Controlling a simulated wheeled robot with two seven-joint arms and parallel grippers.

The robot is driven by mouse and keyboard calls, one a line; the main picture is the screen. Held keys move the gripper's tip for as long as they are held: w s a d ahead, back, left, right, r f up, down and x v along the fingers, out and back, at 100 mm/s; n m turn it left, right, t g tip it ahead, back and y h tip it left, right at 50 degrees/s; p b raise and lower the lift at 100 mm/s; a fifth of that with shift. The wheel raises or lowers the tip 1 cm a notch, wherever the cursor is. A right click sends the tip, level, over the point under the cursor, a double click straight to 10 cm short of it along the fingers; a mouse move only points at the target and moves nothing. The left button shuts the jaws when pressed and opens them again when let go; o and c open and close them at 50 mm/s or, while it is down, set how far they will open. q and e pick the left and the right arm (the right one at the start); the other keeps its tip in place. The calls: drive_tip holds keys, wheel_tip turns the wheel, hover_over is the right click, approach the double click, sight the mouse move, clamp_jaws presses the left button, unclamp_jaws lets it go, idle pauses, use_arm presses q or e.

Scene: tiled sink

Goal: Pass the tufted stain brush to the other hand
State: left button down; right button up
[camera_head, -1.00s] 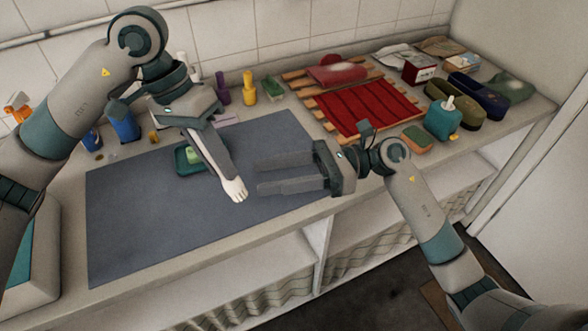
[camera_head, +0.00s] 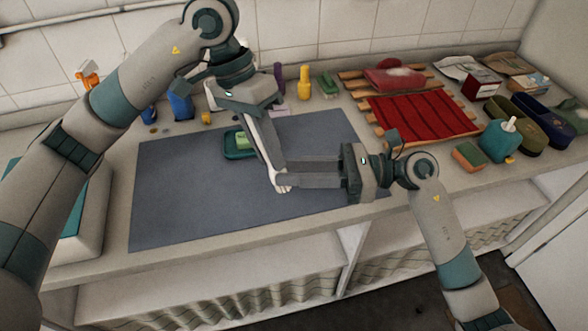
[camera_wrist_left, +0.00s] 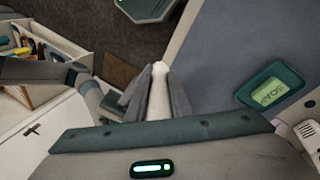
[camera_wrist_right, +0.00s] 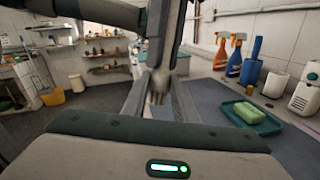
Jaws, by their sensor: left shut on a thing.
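My left gripper (camera_head: 268,152) is shut on the tufted stain brush (camera_head: 283,182), a slim pale tool pointing down toward the front of the counter. In the left wrist view the brush (camera_wrist_left: 158,92) lies between both fingers, its rounded end past their tips. My right gripper (camera_head: 287,172) comes in from the right, its fingers spread and level, reaching the brush's lower end. In the right wrist view the brush's brownish tufted end (camera_wrist_right: 158,92) shows between the open fingers. I cannot tell whether they touch it.
A blue-grey mat (camera_head: 190,195) covers the counter below. A green soap in a teal dish (camera_head: 236,153) sits on it behind the brush. A red cloth on a slatted rack (camera_head: 420,115), a teal dispenser (camera_head: 497,142) and a sponge (camera_head: 467,155) stand right. The mat's left part is clear.

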use_arm(q)
drive_tip(key=c, duration=1.5)
unclamp_jaws()
drive_tip(key=shift+r, duration=0.1)
drive_tip(key=v, duration=1.1)
drive_tip(key=shift+w+a+r, duration=0.15)
drive_tip(key=shift+r, duration=0.15)
